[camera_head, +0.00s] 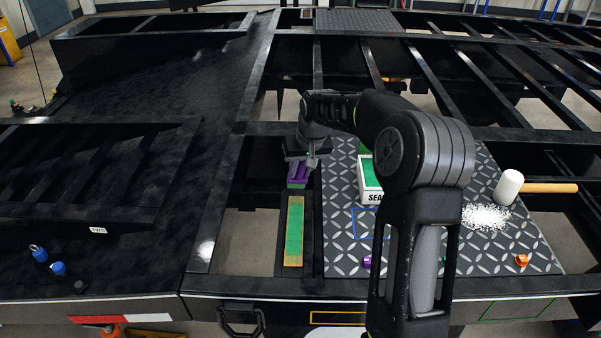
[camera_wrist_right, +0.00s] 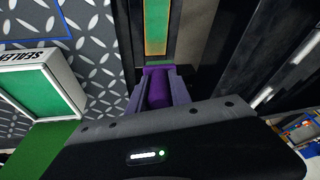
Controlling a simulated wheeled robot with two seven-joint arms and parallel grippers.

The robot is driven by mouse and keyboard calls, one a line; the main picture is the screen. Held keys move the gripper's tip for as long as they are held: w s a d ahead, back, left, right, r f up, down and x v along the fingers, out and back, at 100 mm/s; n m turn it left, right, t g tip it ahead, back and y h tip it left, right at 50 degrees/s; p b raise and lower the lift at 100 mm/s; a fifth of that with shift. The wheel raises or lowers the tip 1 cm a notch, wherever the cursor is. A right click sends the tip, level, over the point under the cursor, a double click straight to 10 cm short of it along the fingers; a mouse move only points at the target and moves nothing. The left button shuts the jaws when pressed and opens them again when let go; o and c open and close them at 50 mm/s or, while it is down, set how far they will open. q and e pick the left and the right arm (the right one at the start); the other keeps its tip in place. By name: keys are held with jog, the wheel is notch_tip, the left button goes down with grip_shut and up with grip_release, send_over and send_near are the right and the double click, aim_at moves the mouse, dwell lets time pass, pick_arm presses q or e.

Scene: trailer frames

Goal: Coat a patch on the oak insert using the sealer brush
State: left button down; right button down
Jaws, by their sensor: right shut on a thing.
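The oak insert (camera_head: 294,232) is a long narrow strip in the dark frame, left of the tread plate. Its face shows green, with wood-coloured edges and ends; it also shows at the top of the right wrist view (camera_wrist_right: 156,28). My right gripper (camera_head: 304,160) is shut on the purple sealer brush (camera_head: 298,172), which also shows between the fingers in the right wrist view (camera_wrist_right: 158,88). The brush's green tip is at the insert's far end; I cannot tell whether they touch. The white sealer tray (camera_head: 371,197) with green inside stands on the plate, partly behind my right arm.
The tread plate (camera_head: 345,235) carries a mallet (camera_head: 508,187), white granules (camera_head: 486,217), an orange piece (camera_head: 521,260) and a purple piece (camera_head: 367,262). Dark beams with open gaps surround it. Blue-topped fittings (camera_head: 58,268) sit at the left.

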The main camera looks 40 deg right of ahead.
jog(key=shift+w+d+r+p, duration=0.15)
jog(key=shift+r+p, duration=0.3)
jog(key=shift+r, duration=0.4)
jog(key=shift+r+p, duration=0.85)
jog(key=shift+r, duration=0.6)
jog(key=shift+f, duration=0.15)
jog(key=shift+f+b, duration=0.4)
jog(key=shift+b, duration=0.05)
